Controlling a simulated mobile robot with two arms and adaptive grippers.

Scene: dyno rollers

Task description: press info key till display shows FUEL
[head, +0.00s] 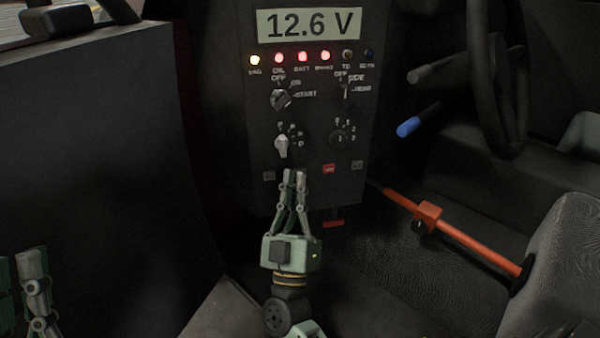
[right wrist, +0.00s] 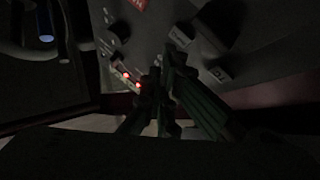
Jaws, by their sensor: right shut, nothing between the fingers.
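The display (head: 308,23) at the top of the black control panel (head: 215,100) reads "12.6 V". Small keys sit low on the panel: a dark left key (head: 268,176), a red key (head: 329,169) and a dark right key (head: 357,165). Their labels are too small to read, so I cannot tell which is the info key. My right gripper (head: 295,172) is shut and empty, its tips at the lower panel between the left and red keys; contact is unclear. Its fingers (right wrist: 165,72) also show in the dark right wrist view. My left gripper (head: 15,265) is partly cut off, its fingers apart.
Lamps (head: 302,57) and rotary knobs (head: 282,98) sit above the keys. A steering wheel (head: 480,80), a blue-tipped lever (head: 409,126) and an orange bar (head: 460,236) lie to the right. A dark block (head: 95,150) stands left of the panel.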

